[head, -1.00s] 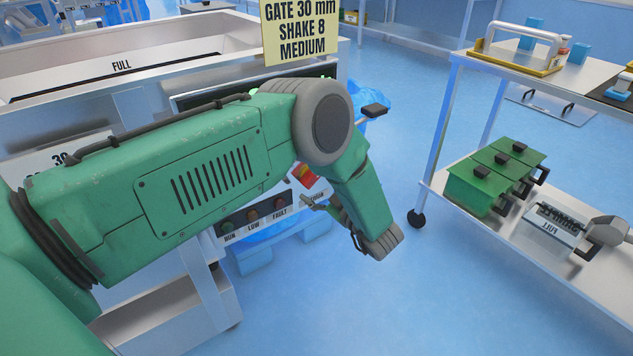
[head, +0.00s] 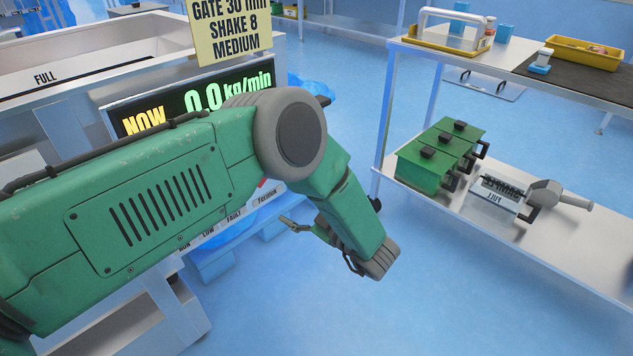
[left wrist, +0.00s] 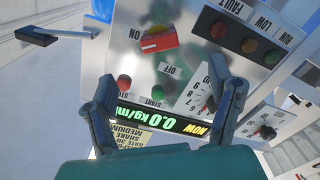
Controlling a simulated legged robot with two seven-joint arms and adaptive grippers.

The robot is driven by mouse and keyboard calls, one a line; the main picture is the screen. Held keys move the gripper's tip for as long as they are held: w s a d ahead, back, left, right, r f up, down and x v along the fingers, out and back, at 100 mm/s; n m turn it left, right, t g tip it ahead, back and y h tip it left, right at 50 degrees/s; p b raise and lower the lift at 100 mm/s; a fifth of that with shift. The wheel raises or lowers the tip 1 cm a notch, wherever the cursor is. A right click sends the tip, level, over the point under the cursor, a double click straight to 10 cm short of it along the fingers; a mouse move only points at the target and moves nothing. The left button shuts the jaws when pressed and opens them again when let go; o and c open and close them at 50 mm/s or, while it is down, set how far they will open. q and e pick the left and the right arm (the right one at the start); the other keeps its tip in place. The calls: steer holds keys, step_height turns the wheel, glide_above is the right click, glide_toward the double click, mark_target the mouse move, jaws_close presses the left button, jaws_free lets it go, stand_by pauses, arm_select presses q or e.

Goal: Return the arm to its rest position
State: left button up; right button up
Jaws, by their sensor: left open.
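My green left arm crosses the head view from the left and bends down at a grey joint. Its left gripper (head: 318,238) hangs in front of the machine's lower front, partly hidden by the arm. In the left wrist view, its two dark fingers (left wrist: 163,78) stand apart with nothing between them. Beyond them is the control panel (left wrist: 180,72), with a red and yellow ON switch (left wrist: 158,39), buttons and dials. I cannot tell the exact gap to the panel. My right gripper is in neither view.
The machine's display (head: 205,100) reads NOW 0.0 kg/min below a yellow card (head: 232,35). At right, a cart's lower shelf (head: 590,250) holds green boxes (head: 438,158) and a grey scoop (head: 545,193). Blue floor (head: 460,300) lies clear between cart and machine.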

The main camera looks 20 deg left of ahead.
arm_select(q)
steer(key=shift+t, duration=0.3)
steer(key=s+a+f+m+t+h+p, duration=0.2)
steer(key=s+f+m+h+p, duration=0.6)
steer(key=m+h, duration=0.55)
steer(key=s+r+m+g+h+p, duration=0.1)
steer(key=s+r+m+g+h, duration=0.2)
steer(key=s, duration=2.4)
steer(key=m+g, duration=0.4)
steer(key=g, duration=0.1)
steer(key=shift+a+r+g+p, duration=0.2)
steer(key=shift+a+g+p, duration=0.1)
steer(key=shift+a+g, duration=0.1)
steer(key=shift+w, duration=0.1)
